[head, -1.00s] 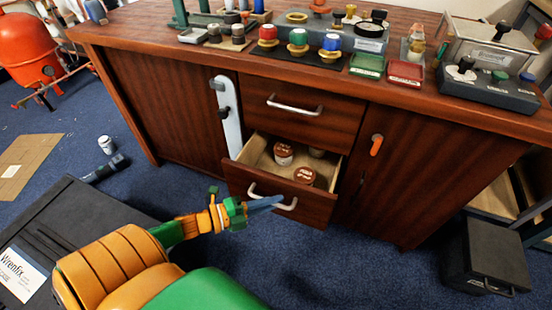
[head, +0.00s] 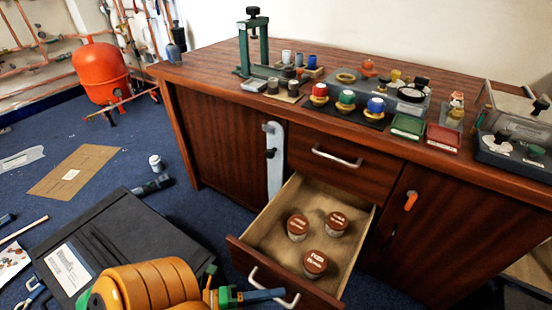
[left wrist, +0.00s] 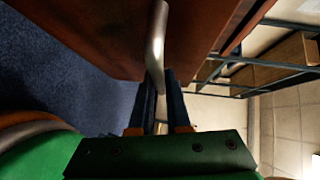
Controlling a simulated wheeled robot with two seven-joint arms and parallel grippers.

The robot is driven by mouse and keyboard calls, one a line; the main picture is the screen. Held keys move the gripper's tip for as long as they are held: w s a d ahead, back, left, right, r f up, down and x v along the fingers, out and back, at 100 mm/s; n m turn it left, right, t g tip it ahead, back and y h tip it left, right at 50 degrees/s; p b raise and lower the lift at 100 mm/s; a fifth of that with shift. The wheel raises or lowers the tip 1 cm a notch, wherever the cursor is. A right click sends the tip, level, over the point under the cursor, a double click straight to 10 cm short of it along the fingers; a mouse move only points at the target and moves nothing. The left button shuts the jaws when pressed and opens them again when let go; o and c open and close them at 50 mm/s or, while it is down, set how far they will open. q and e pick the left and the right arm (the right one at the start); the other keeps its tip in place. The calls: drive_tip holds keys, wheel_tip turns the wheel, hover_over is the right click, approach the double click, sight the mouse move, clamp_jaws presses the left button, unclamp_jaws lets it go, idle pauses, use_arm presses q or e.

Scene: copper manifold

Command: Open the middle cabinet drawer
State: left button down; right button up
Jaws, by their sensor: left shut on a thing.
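The middle drawer (head: 258,230) of the wooden cabinet (head: 220,140) stands well out from the cabinet front. Several lidded jars (head: 298,228) stand inside it. Its silver bar handle (head: 291,299) is on the drawer front, near the bottom of the head view. My left gripper (head: 268,295) is at this handle. In the left wrist view the dark fingers (left wrist: 163,100) are shut on the handle (left wrist: 155,50), which runs up from between them. My right gripper is not in view.
A closed upper drawer (head: 330,150) sits above the open one. A black case (head: 110,245) lies on the blue floor at the left. The worktop carries colored knobs, a green stand (head: 255,45) and small boxes.

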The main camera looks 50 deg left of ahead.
use_arm(q)
drive_tip(key=c, duration=0.9)
unclamp_jaws()
drive_tip(key=v, duration=0.7)
drive_tip(key=shift+a, duration=0.1)
